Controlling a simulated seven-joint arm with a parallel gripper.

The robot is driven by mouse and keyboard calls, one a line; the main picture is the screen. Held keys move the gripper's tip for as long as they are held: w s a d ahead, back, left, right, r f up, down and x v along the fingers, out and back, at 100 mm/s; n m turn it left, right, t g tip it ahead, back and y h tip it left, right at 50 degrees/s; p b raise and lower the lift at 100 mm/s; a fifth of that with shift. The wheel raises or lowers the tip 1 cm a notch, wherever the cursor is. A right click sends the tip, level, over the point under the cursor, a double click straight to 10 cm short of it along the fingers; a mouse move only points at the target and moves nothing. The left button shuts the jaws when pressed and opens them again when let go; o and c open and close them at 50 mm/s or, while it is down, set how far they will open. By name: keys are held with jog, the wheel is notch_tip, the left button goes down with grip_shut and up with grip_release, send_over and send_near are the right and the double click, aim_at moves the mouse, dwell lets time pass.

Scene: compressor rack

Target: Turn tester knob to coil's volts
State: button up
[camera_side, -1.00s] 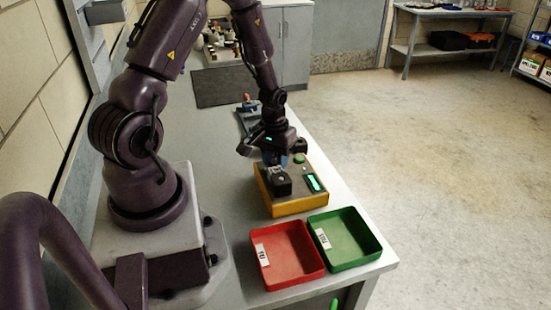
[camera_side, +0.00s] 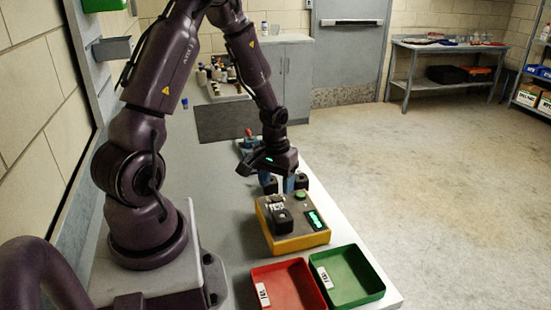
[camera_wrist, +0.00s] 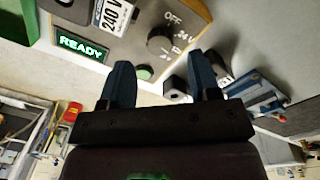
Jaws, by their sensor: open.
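The yellow tester (camera_side: 297,241) stands on the bench. The black coil (camera_side: 281,222) sits on its top, with a "240 V" label (camera_wrist: 113,15) in the wrist view. The round dark knob (camera_wrist: 160,40) has markings around it, including "OFF" and "24 V"; others are hard to read, and I cannot tell where it points. The green display (camera_wrist: 82,47) reads "READY", and a green button (camera_wrist: 143,73) lies near the knob. My gripper (camera_side: 280,187) is open and empty above the tester's far end. In the wrist view its blue fingertips (camera_wrist: 161,65) are apart, below the knob in the picture.
A red tray (camera_side: 286,266) and a green tray (camera_side: 366,294) stand at the bench's near end. Small dark blocks (camera_side: 301,181) stand just beyond the tester. A blue fixture (camera_wrist: 258,98) lies farther off. The right bench edge runs close to the tester.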

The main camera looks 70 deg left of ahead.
aim_at(277, 198)
notch_tip(277, 198, up, 9)
jog(key=shift+s+f, duration=0.15)
jog(key=shift+a, duration=0.1)
jog(key=shift+d, duration=0.2)
jog(key=c, duration=0.3)
notch_tip(277, 198, down, 13)
jog(key=n, duration=1.4)
jog(key=shift+w, duration=0.2)
jog(key=shift+c, duration=0.4)
